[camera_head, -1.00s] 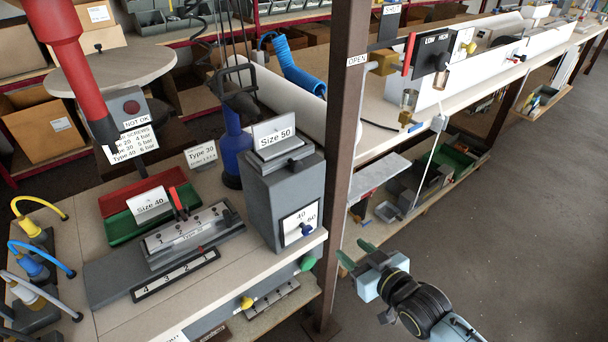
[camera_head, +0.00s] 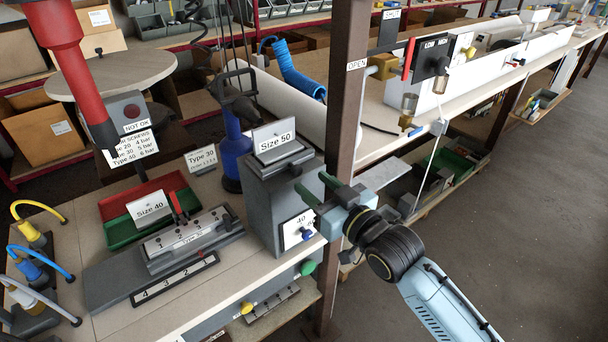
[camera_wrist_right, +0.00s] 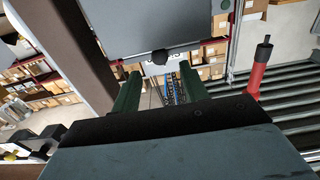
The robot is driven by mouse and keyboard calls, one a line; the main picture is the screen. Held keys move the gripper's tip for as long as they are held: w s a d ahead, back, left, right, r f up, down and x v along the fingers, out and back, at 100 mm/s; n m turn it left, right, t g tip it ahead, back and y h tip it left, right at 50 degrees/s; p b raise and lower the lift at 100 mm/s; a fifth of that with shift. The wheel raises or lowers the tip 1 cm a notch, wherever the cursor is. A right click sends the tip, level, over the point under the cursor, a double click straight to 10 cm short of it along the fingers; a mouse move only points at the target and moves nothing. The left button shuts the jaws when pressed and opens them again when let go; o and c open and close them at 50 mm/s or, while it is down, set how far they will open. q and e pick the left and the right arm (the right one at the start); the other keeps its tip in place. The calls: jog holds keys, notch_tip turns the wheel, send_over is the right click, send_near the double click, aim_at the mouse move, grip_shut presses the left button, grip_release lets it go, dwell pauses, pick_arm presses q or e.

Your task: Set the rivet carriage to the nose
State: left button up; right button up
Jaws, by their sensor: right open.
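A strip reading 4 3 2 1 (camera_head: 175,279) runs along the base's front. My right gripper (camera_head: 320,187) is open and empty, raised at the right side of the grey Size 50 box (camera_head: 267,208). Its green fingers (camera_wrist_right: 159,80) stand apart in the right wrist view, below a grey part with a black knob (camera_wrist_right: 160,57). My left gripper is not in view.
A brown post (camera_head: 346,100) stands behind my right gripper. A red tool (camera_head: 73,75) with a dark tip hangs at the left. Red and green trays (camera_head: 118,234) lie behind the numbered block. The floor (camera_head: 520,230) at the right is clear.

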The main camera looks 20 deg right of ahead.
aim_at(299, 172)
jog(key=shift+x, duration=2.2)
grip_shut()
